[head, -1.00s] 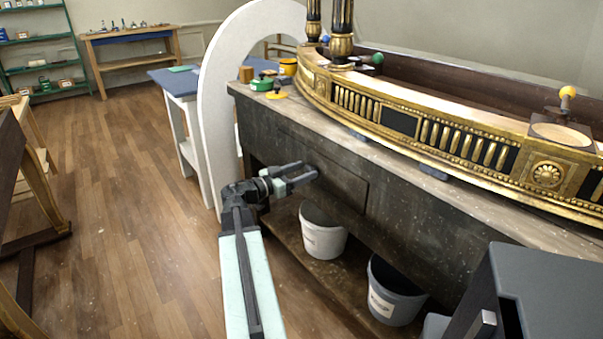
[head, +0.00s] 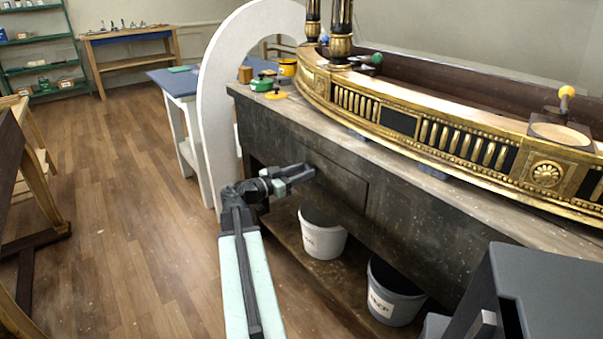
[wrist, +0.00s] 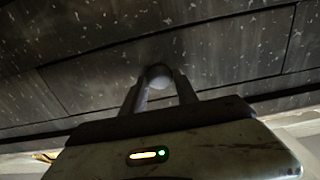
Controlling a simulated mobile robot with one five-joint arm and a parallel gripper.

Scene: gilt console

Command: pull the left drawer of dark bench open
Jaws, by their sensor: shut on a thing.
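The dark bench (head: 410,230) runs along the right side in the head view. Its left drawer (head: 345,185) is a dark speckled front panel, seen close in the wrist view (wrist: 215,62). The drawer front looks flush with the bench face. The knob is hidden behind the fingers in the head view.
A gilt console (head: 450,130) lies on the bench top. A white arch (head: 215,110) stands at the bench's left end. A grey cabinet (head: 550,290) is at lower right. Wooden floor (head: 130,220) is free on the left.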

